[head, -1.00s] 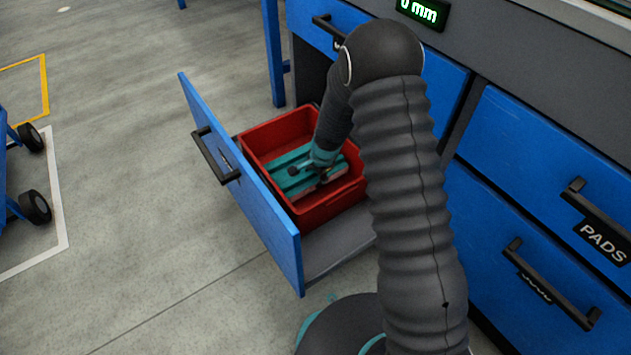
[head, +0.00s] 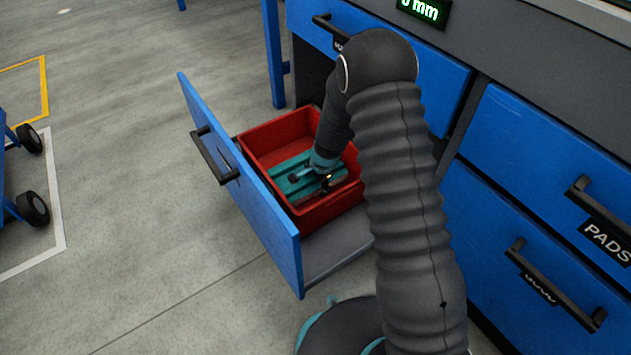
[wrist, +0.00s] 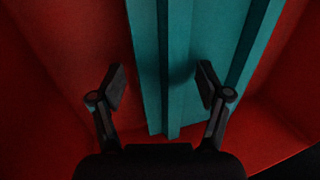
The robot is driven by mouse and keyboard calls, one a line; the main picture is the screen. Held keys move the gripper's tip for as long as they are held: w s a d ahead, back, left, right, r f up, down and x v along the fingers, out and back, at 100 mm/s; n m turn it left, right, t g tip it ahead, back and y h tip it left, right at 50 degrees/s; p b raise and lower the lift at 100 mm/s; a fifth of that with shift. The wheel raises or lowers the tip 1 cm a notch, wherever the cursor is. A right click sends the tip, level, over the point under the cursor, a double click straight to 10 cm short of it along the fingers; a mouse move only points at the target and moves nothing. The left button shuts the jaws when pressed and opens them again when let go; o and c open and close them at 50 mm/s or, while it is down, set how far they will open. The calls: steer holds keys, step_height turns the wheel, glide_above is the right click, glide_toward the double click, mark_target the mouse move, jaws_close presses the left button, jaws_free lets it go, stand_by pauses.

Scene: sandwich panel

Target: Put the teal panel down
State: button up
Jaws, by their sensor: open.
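The teal panel (head: 290,172) lies inside a red bin (head: 262,134) in an open drawer. In the wrist view the ribbed teal panel (wrist: 205,40) runs from the top edge down to near my gripper, with the red bin floor (wrist: 70,60) around it. My gripper (wrist: 160,85) is open, its two black fingers spread apart, one over the red at the left and one over the teal at the right. In the head view my gripper (head: 318,182) is low in the bin over the panel. My arm hides part of the bin's right side.
The open drawer's blue front (head: 245,195) with a black handle (head: 213,157) stands left of the bin. Closed blue drawers, one labelled PADS (head: 606,242), are at the right. Bare floor of the drawer (head: 335,247) shows in front of the bin.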

steer(key=s+d+r+n+p, duration=0.1)
steer(key=s+d+r+n, duration=0.2)
steer(key=r, duration=0.8)
steer(key=s+d+r+n+t+p, duration=0.1)
steer(key=s+d+r, duration=0.1)
steer(key=s+r, duration=0.65)
steer(key=s+d+r+n+p, duration=0.1)
steer(key=s+d+r, duration=0.15)
steer(key=r, duration=1.15)
steer(key=s+d+r+n+t+h, duration=0.1)
steer(key=s+d+r+n, duration=0.2)
steer(key=s, duration=0.6)
steer(key=s+d+r+n+t, duration=0.1)
steer(key=s+d+r+n, duration=0.2)
steer(key=s, duration=0.7)
step_height(320, 180, up, 3)
steer(key=shift+d+f+h, duration=0.15)
steer(key=shift+d+h, duration=0.25)
steer(key=shift+d, duration=0.3)
